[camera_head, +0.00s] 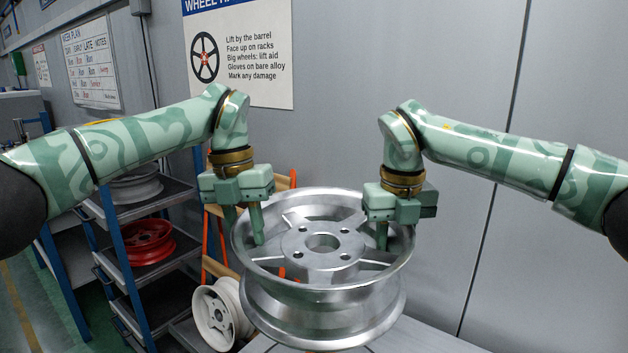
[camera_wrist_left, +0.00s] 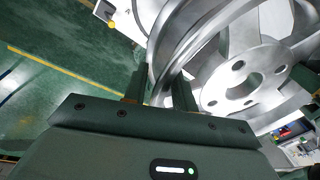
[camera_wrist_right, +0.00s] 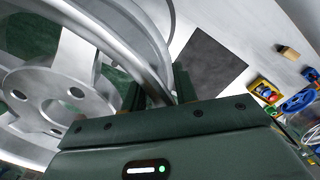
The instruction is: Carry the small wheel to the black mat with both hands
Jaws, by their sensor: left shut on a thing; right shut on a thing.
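The silver wheel (camera_head: 325,295) is held face up between my two grippers, in the middle of the head view. My left gripper (camera_head: 245,228) is shut on the left part of its rim, with one finger inside the rim. My right gripper (camera_head: 392,232) is shut on the right part of the rim. The wheel's hub and spokes show in the left wrist view (camera_wrist_left: 240,85) and the right wrist view (camera_wrist_right: 60,100). The black mat (camera_wrist_right: 205,62) lies on a light surface in the right wrist view, beyond the rim. The mat is not visible in the head view.
A shelf rack (camera_head: 130,240) with a red wheel (camera_head: 147,243) stands at the left. A white wheel (camera_head: 220,312) leans behind the held wheel. A wooden block (camera_wrist_right: 288,52), a yellow bin (camera_wrist_right: 265,90) and a blue wheel-shaped item (camera_wrist_right: 298,102) are beyond the mat.

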